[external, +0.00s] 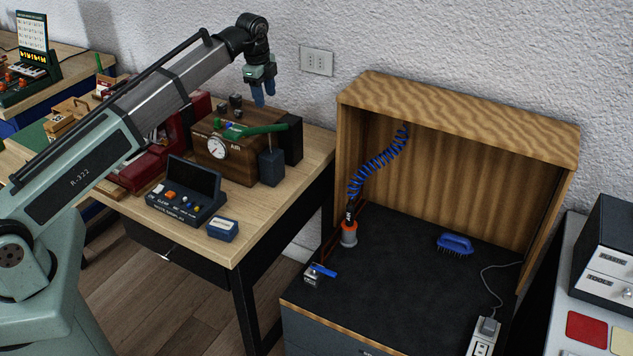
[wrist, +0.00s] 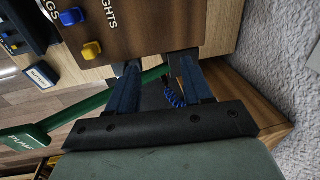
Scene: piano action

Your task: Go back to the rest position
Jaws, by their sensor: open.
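My gripper (external: 264,98) hangs from my raised arm above the wooden box with the gauge, in the external view. Its two blue fingers point down and are apart, with nothing held. In the wrist view my gripper (wrist: 157,68) shows its spread fingers, with the wooden box (wrist: 155,25) beyond them. The green pump lever (external: 262,130) lies across the box below my gripper. In the wrist view the green lever (wrist: 85,110) runs behind the left finger, with its lettered end at the lower left.
A dark console (external: 187,190) and a small blue box (external: 222,229) stand on the wooden table (external: 262,215). Right of it, an open wooden booth (external: 455,120) holds a blue coiled hose (external: 378,165), an air nozzle (external: 349,232) and a blue brush (external: 455,243). The air above the table is clear.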

